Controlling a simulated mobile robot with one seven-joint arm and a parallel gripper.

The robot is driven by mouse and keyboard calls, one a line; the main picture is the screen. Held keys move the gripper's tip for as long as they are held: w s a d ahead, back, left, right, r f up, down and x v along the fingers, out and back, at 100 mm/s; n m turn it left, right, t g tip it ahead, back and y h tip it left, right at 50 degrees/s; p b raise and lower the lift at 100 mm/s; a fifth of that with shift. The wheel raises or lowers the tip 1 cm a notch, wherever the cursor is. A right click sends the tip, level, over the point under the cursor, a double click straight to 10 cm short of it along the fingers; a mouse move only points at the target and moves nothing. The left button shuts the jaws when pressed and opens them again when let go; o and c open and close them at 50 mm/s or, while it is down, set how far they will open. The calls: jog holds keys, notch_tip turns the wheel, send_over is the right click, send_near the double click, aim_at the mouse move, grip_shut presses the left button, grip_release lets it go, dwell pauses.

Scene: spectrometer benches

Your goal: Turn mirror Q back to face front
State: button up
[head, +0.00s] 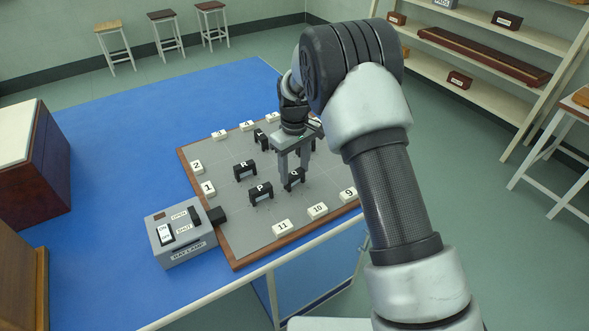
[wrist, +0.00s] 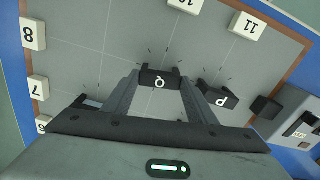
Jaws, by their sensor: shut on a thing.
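Mirror Q (head: 295,179) is a small black-framed block with a white letter Q on top, standing on the grey board (head: 230,220). In the wrist view mirror Q (wrist: 160,78) sits between the fingertips, its letter upside down. My gripper (head: 292,182) reaches down from above and is shut on mirror Q; its two fingers also show in the wrist view (wrist: 160,86). Mirror P (head: 261,192) stands just left of it, apart from the fingers, and appears at the right in the wrist view (wrist: 218,97). The lower parts of mirror Q are partly hidden by the fingers.
Mirror R (head: 245,169) stands behind P. Another black mirror (head: 260,137) is partly hidden by my arm. White numbered blocks, such as 11 (head: 282,227) and 10 (head: 317,210), line the board's edge. A grey ray lamp box (head: 181,235) stands at the left front corner.

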aim_at(295, 173)
jog(key=shift+m, duration=1)
jog(key=shift+r, duration=0.1)
jog(key=o, duration=1.1)
jog(key=shift+c, duration=0.2)
notch_tip(295, 173, up, 17)
jog(key=p, duration=0.1)
jog(key=shift+r, duration=0.15)
